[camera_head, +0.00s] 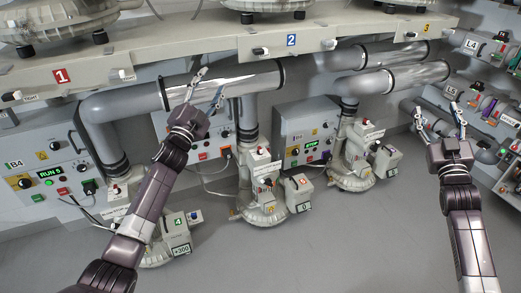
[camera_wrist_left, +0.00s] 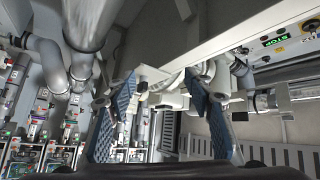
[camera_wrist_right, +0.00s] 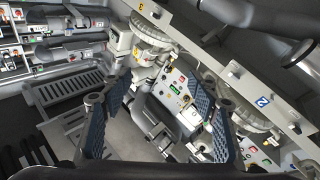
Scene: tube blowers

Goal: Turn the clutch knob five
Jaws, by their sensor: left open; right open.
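I cannot tell which knob is clutch knob five; no readable mark singles it out. A middle floor blower (camera_head: 262,205) stands with a small box (camera_head: 298,192) at its right; the marking is too small to read surely. My left gripper (camera_head: 208,86) is open and empty, raised in front of the upper pipe, up and left of that blower. My right gripper (camera_head: 437,110) is open and empty at the right, near the L5 rack. Both pairs of blue-padded fingers stand apart, in the left wrist view (camera_wrist_left: 160,76) and the right wrist view (camera_wrist_right: 160,78).
A B4 control panel (camera_head: 45,165) reading RUN is at left. A blower marked 4 (camera_head: 160,250) and another blower (camera_head: 352,172) flank the middle one.

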